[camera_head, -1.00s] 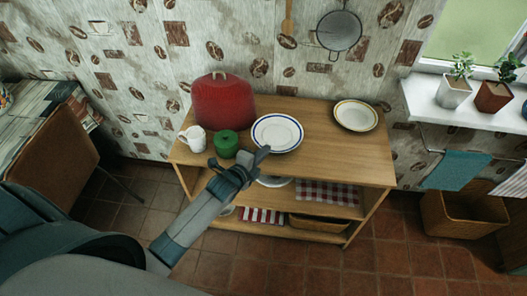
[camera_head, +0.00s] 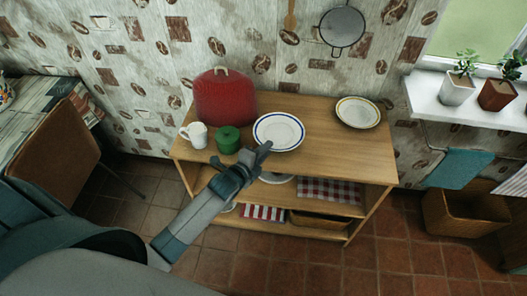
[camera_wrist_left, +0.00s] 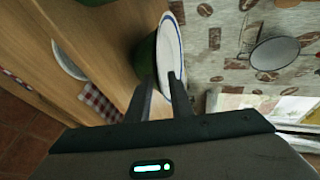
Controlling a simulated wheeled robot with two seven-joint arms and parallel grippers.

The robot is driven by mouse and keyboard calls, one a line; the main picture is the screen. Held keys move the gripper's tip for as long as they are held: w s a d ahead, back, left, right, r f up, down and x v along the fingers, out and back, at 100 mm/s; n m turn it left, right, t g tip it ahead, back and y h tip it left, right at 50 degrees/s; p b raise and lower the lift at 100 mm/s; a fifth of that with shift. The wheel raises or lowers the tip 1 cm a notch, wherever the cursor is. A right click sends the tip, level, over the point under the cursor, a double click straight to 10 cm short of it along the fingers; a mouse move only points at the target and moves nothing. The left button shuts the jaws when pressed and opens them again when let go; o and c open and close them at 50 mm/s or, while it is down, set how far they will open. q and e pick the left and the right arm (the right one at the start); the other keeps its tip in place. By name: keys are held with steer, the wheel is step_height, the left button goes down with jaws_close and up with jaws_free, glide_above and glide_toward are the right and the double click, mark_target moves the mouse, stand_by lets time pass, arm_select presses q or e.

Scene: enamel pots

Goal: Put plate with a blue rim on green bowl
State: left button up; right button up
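The white plate with a blue rim (camera_head: 278,132) lies face up near the middle of the wooden unit's top. In the left wrist view, the plate (camera_wrist_left: 165,45) appears edge-on, resting against a dark green bowl (camera_wrist_left: 146,60) beneath it. The plate hides this bowl in the head view. My left gripper (camera_head: 265,150) is at the plate's front edge. In the wrist view, the left gripper's fingers (camera_wrist_left: 161,78) are apart with a visible gap, near the plate's rim, one on each side. I see no grip on the rim. My right gripper is not in view.
A green lidded pot (camera_head: 228,139), a white mug (camera_head: 194,135) and a red domed bread bin (camera_head: 224,98) stand left of the plate. A yellow-rimmed plate (camera_head: 357,112) lies at the back right. The wooden top (camera_head: 340,155) is clear at the front right.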

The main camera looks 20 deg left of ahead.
arm_select(q)
steer(key=shift+r, duration=0.1)
steer(key=shift+r+p, duration=0.4)
steer(key=shift+r, duration=0.2)
steer(key=b+v, duration=0.2)
steer(key=v, duration=0.9)
steer(key=shift+s+b, duration=0.4)
steer(key=shift+a+r, duration=0.1)
steer(key=shift+a, duration=0.05)
